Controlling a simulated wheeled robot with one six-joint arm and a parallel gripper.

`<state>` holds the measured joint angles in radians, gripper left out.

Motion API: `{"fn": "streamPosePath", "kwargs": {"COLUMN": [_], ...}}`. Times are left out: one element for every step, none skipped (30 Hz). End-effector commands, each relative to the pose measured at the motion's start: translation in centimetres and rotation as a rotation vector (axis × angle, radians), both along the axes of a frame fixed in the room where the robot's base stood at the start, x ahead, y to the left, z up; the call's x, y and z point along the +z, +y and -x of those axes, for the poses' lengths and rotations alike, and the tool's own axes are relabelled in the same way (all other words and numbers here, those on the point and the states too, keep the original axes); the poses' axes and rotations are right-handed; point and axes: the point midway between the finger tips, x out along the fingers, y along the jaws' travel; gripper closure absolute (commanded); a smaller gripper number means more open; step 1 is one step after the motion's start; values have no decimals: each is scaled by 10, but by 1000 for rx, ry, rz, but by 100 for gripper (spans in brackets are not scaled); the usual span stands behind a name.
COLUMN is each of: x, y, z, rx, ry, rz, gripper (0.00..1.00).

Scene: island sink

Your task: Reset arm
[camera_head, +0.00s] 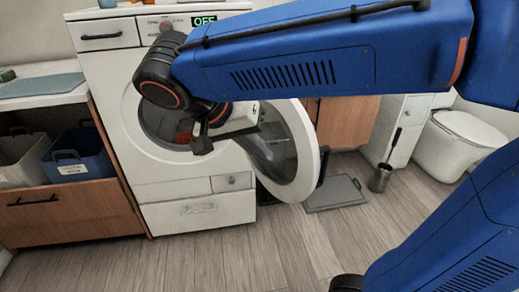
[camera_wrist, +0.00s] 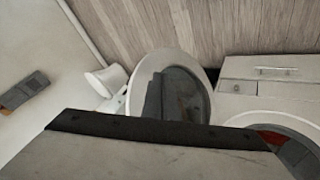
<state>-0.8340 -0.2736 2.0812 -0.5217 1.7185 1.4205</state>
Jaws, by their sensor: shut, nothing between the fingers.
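My arm reaches in from the right in the head view. My gripper (camera_head: 203,145) hangs at its end, in front of the washing machine's round opening; it is shut and empty. The white washing machine (camera_head: 195,215) has its round door (camera_head: 303,165) swung open to the right. Something orange-red (camera_head: 184,132) shows inside the drum, partly hidden by my gripper. In the wrist view, the open door (camera_wrist: 205,75) is near the middle and the washing machine (camera_wrist: 270,90) is at the right. A large grey surface with a dark edge fills the bottom there; I cannot tell what it is.
A wooden unit (camera_head: 75,212) with a blue basket (camera_head: 78,158) and a pale basket (camera_head: 22,165) stands at the left. A toilet (camera_head: 460,140), a brush holder (camera_head: 380,178) and a grey flat scale-like object (camera_head: 337,194) are at the right. The front floor (camera_head: 200,265) is clear.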

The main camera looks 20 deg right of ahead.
Motion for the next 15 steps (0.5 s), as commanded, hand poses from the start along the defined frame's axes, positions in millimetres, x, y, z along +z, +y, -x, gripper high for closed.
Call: {"fn": "streamPosePath", "kwargs": {"x": [2, 3, 4, 4, 4, 3, 2, 1, -1, -4, -7, -11, -15, -19, -25], "y": [2, 2, 3, 3, 2, 1, 0, -3, -7, -11, -16, -22, -28, -33, -40], "z": [0, 0, 1, 1, 1, 1, 1, 2, 2, 3, 4, 5, 7, 9, 11], "rx": [0, 0, 0, 0, 0, 2, 4, 8, 13, 21, 30, 45, 57, 71, 91], "ry": [0, 0, 0, 0, 1, 4, 8, 14, 25, 35, 46, 64, 77, 91, 107], "rz": [-1, -1, 0, 0, 0, -3, -8, -13, -23, -34, -48, -69, -86, -106, -131], "gripper": [100, 100, 100, 100, 100, 100, 100, 100, 100, 100, 100, 100, 100, 100, 100]}}
